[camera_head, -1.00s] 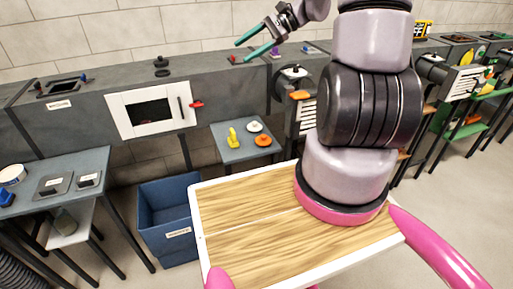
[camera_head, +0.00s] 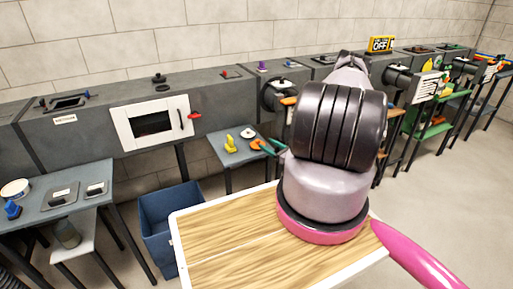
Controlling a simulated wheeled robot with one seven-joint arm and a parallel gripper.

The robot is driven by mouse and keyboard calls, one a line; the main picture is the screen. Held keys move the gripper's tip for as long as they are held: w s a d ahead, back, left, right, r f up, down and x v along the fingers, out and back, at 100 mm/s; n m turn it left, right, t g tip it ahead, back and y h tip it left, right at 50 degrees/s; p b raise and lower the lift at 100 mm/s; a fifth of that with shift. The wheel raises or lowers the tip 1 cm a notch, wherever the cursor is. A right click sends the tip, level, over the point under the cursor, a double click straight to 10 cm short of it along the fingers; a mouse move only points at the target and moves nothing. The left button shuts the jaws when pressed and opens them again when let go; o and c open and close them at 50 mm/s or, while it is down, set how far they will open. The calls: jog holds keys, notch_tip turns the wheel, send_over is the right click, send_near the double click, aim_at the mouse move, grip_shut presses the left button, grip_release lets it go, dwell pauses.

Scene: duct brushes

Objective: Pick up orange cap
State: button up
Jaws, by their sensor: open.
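An orange cap (camera_head: 255,144), a low round piece, lies on the small grey side table (camera_head: 232,158) below the duct. A yellow piece (camera_head: 230,144) and a white round piece (camera_head: 248,133) lie on the same table. My gripper (camera_head: 269,147) has teal fingers, open, at the table's right edge just right of the orange cap. One fingertip looks very close to the cap or overlaps it in the picture; I cannot tell whether they touch. My own arm hides the gripper's base and part of the table's right side.
Another orange piece (camera_head: 288,101) shows at the duct outlet above. A grey duct (camera_head: 90,125) with a white-framed opening runs along the wall. A blue bin (camera_head: 165,222) stands on the floor. A grey table (camera_head: 70,190) with plates is at left.

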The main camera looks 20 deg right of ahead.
aim_at(259, 141)
jog(key=shift+m+h, duration=0.7)
jog(key=shift+h, duration=0.1)
jog(key=w+f, duration=0.3)
jog(key=shift+w+a, duration=0.15)
jog(key=shift+w, duration=0.15)
jog(key=shift+d+x, duration=0.15)
jog(key=shift+x, duration=1.3)
jog(key=shift+d+x, duration=0.1)
jog(key=shift+x, duration=1.35)
jog(key=shift+r, duration=0.15)
grip_shut()
